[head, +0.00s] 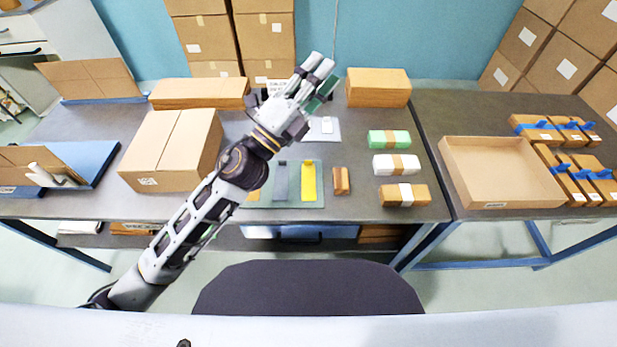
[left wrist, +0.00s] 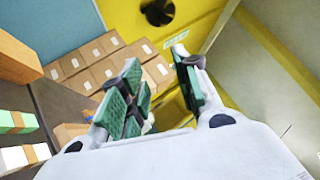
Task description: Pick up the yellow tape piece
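The yellow tape piece (head: 309,183) lies as a flat upright strip on a grey-green mat (head: 293,204) near the front of the middle table, beside a grey strip (head: 281,182). My left gripper (head: 318,82) is raised over the back of the table, beyond the tape piece and apart from it. In the left wrist view, my left gripper (left wrist: 160,84) has its green-padded fingers spread with nothing between them. The tape piece is not seen in that view. My right gripper is not in view.
Right of the mat lie a small brown block (head: 341,181) and green (head: 389,140), white (head: 396,165) and brown (head: 404,195) packs. A large carton (head: 171,150) stands to the left. An open tray (head: 500,172) sits on the right table. Boxes line the table's back.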

